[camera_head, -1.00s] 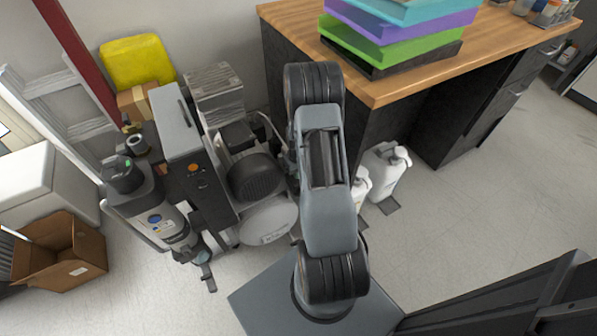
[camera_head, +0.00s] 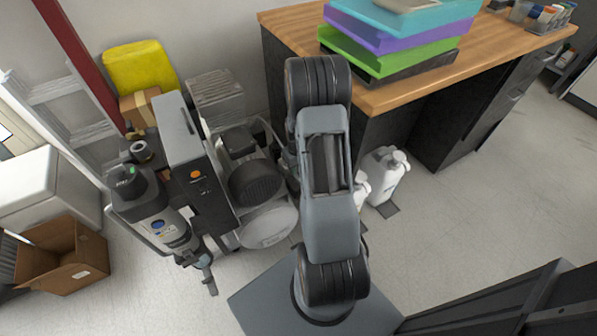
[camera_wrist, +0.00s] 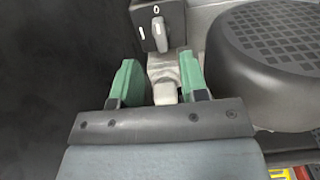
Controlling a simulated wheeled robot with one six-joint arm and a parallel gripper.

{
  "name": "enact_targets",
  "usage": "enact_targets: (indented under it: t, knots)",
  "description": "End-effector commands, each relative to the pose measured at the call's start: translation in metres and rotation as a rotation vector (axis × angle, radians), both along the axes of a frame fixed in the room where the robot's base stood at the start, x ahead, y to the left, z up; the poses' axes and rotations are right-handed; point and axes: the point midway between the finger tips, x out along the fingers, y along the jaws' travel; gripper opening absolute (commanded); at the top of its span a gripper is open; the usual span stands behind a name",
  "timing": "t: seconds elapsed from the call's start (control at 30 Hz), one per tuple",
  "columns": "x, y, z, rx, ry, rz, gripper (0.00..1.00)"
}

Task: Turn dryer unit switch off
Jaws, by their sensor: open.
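A rotary switch (camera_wrist: 160,34) with a light grey knob sits on a small dark box at the top of the wrist view. A "0" is marked above the knob and an "I" to its left; the knob stands roughly upright. My gripper (camera_wrist: 160,80) has two green fingers spread apart, with nothing held. The fingers point toward the switch and are just below it in the picture, apart from the knob. In the head view my arm hides the gripper, and I cannot make out this switch there.
A black ribbed motor cover (camera_wrist: 268,38) stands close right of my gripper; it also shows in the head view (camera_head: 255,182). A tall cabinet (camera_head: 180,140) with an orange knob (camera_head: 196,174) stands left of it. A wooden-topped bench (camera_head: 390,97) is at the right.

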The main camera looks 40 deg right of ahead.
Motion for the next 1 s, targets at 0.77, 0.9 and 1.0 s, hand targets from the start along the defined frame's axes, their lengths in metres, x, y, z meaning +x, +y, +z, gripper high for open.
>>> enact_targets:
  t: [0.77, 0.9, 1.0]
  knots:
    - [0.000, 0.000, 0.074, 0.000, 0.000, -0.001, 0.40]
    - [0.000, 0.000, 0.074, 0.000, 0.000, -0.001, 0.40]
    - [0.000, 0.000, 0.074, 0.000, 0.000, -0.001, 0.40]
